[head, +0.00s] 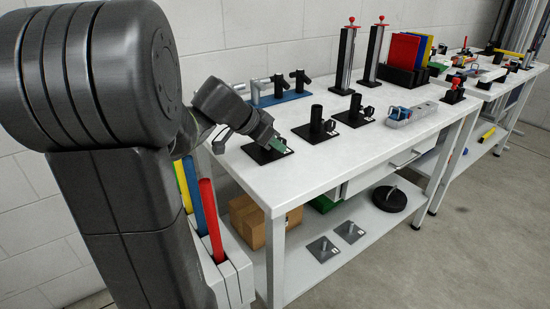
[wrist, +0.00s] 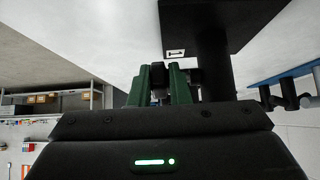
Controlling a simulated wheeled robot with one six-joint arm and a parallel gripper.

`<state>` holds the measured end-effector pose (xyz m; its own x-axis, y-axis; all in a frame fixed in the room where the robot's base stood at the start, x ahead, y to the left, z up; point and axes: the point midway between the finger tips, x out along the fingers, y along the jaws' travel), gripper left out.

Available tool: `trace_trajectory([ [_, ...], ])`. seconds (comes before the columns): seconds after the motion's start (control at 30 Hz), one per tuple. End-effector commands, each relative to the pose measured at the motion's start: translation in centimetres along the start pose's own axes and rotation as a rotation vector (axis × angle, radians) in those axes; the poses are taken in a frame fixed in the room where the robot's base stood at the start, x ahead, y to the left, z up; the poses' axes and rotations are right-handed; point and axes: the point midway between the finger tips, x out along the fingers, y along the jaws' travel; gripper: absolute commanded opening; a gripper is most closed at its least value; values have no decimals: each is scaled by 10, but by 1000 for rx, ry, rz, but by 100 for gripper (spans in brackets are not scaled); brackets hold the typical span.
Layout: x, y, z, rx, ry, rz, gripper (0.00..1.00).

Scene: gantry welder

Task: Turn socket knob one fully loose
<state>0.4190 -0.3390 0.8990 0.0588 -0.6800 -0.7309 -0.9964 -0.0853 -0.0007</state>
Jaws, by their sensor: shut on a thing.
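Several black sockets, each an upright tube on a flat black plate, stand in a row on the white bench. My gripper (head: 275,146) is at the leftmost socket (head: 258,155), low over its plate, and mostly covers it. In the wrist view my gripper (wrist: 158,82) has its two green fingers shut on a small dark knob (wrist: 158,74) beside the socket's black tube (wrist: 212,65). The knob is mostly hidden by the fingers, so how far it is turned cannot be seen. The other two sockets (head: 317,128) and (head: 355,111) stand to the right with their side knobs showing.
Behind the sockets lies a blue base (head: 280,98) with grey and black fittings. Two tall black stands with red knobs (head: 347,55) are at the back. A grey device (head: 410,114) lies to the right. The bench front (head: 330,172) is clear.

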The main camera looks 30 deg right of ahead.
Motion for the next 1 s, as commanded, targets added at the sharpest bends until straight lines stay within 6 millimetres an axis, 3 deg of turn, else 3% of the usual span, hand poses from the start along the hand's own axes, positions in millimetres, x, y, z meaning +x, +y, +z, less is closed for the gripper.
trace_trajectory([
  [0.87, 0, 0, 1, -1, 72, 0, 0],
  [0.9, 0, 0, 1, -1, 72, 0, 18],
  [1.0, 0, 0, 1, -1, 72, 0, 38],
])
